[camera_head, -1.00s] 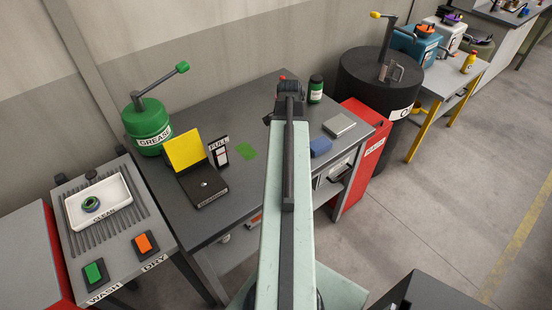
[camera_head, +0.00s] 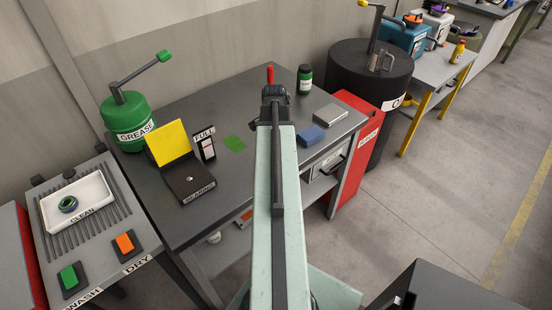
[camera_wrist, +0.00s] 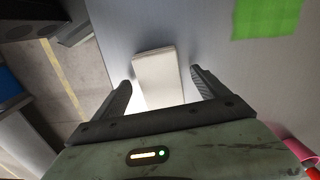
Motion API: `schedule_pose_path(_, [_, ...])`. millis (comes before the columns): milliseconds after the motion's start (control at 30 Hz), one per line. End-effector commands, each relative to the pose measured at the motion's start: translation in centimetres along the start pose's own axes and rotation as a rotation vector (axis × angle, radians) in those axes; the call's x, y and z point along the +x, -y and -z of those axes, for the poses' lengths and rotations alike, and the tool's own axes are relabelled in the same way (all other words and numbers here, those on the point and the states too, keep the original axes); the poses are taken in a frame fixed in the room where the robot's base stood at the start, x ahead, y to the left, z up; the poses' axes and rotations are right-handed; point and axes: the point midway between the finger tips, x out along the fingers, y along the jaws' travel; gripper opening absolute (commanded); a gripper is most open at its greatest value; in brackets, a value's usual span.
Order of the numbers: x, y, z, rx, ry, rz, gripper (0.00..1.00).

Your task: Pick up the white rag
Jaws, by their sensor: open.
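The white rag (camera_wrist: 160,75) shows in the wrist view as a pale, flat, folded oblong on the grey table. It lies between and just beyond the two fingers of my gripper (camera_wrist: 158,92), with space on both sides of it. My gripper is open and holds nothing. In the head view my gripper (camera_head: 275,92) is over the workbench, mostly covered by my own arm. I cannot make out the rag for sure in that view.
A green patch (camera_head: 234,143) lies left of my arm, near the bearing box (camera_head: 190,182). A blue block (camera_head: 311,135) and a grey pad (camera_head: 330,116) lie to the right. A dark green bottle (camera_head: 304,80) stands behind. A red-tipped item (camera_head: 270,74) shows beyond my gripper.

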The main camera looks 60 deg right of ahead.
Motion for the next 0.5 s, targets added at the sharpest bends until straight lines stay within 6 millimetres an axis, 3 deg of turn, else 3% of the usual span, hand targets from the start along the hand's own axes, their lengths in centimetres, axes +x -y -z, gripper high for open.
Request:
schedule_pose_path(67, [-0.16,0.01,-0.01,0.000,0.000,0.000,0.85])
schedule_pose_path(300, [-0.16,0.02,-0.03,-0.001,0.000,0.000,0.19])
schedule_pose_path(500, [-0.19,0.03,-0.04,-0.001,0.000,0.000,0.19])
